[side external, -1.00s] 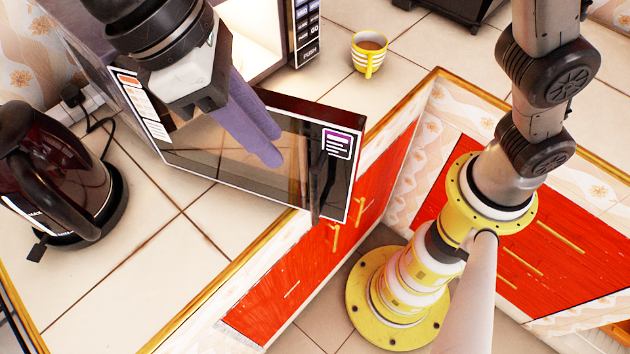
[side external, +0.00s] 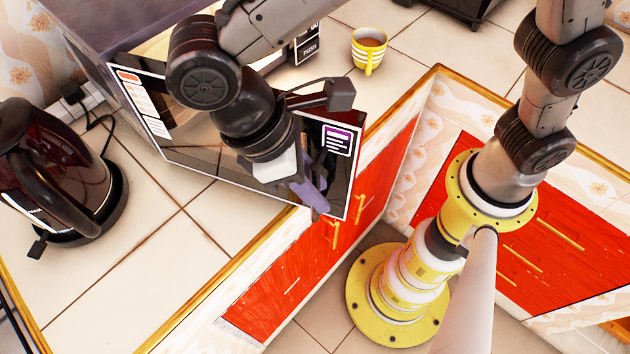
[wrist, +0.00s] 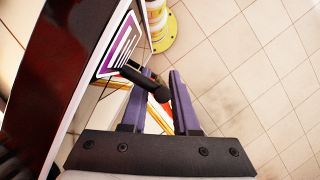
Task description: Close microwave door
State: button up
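The microwave (side external: 130,40) stands at the upper left of the side view with its dark glass door (side external: 195,150) swung wide open over the counter. My gripper (side external: 315,195) is at the door's free edge, pointing down. In the wrist view my gripper (wrist: 163,74) has its two purple fingers apart. The dark bar handle (wrist: 143,80) of the door reaches into the space by the fingers, overlapping the left one. I cannot tell whether they touch. My arm hides the middle of the door and most of the microwave's opening.
A dark kettle (side external: 50,170) stands left of the door. A yellow-striped mug (side external: 369,52) is on the counter to the right of the microwave. The counter's wooden edge (side external: 230,272) and red cabinet doors (side external: 290,285) lie below the door's free end. Tiled counter in front is clear.

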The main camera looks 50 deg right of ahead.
grip_shut()
dwell(1.4)
